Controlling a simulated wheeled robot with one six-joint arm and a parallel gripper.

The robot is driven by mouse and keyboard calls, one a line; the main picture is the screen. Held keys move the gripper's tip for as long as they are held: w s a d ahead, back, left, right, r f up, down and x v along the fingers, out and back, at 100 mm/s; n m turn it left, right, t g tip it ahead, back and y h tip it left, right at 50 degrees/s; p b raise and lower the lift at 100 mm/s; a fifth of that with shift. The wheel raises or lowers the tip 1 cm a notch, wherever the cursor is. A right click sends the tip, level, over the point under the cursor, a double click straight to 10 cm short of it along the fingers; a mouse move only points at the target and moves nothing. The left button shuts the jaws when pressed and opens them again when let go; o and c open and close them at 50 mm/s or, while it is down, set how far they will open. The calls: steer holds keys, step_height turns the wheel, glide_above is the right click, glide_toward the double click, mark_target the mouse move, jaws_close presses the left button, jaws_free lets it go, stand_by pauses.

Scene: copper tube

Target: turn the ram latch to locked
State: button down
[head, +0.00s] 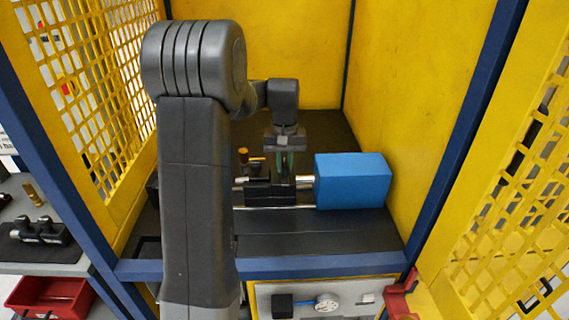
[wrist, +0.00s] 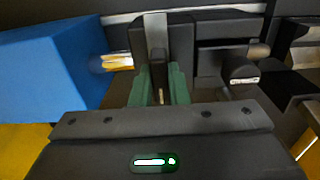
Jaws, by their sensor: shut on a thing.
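My gripper (head: 285,168) points down inside the yellow cell, just left of the blue ram body (head: 352,181). In the wrist view its green fingers (wrist: 160,92) are closed on a narrow piece between them, which I take to be the ram latch (wrist: 160,97). Most of the latch is hidden by the fingers, so its turned position cannot be read. The black fixture block (head: 258,191) is below and beside the fingers. A shiny ram rod (wrist: 118,62) runs between the blue body and the black block.
A small copper-coloured piece (head: 243,155) stands left of my gripper. Yellow walls (head: 430,130) close in the back and right. A control panel with a gauge (head: 327,302) is below the front edge. A red bin (head: 52,298) sits outside at lower left.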

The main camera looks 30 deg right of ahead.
steer(key=shift+m, duration=0.3)
steer(key=m, duration=0.3)
steer(key=shift+r+m+p, duration=0.1)
steer(key=shift+m+p, duration=0.2)
steer(key=shift+p, duration=0.1)
steer(key=m, duration=0.4)
steer(key=shift+m+p, duration=0.3)
steer(key=m, duration=0.4)
steer(key=shift+m+p, duration=0.3)
steer(key=shift+m, duration=2.2)
steer(key=c, duration=1.4)
jaws_free()
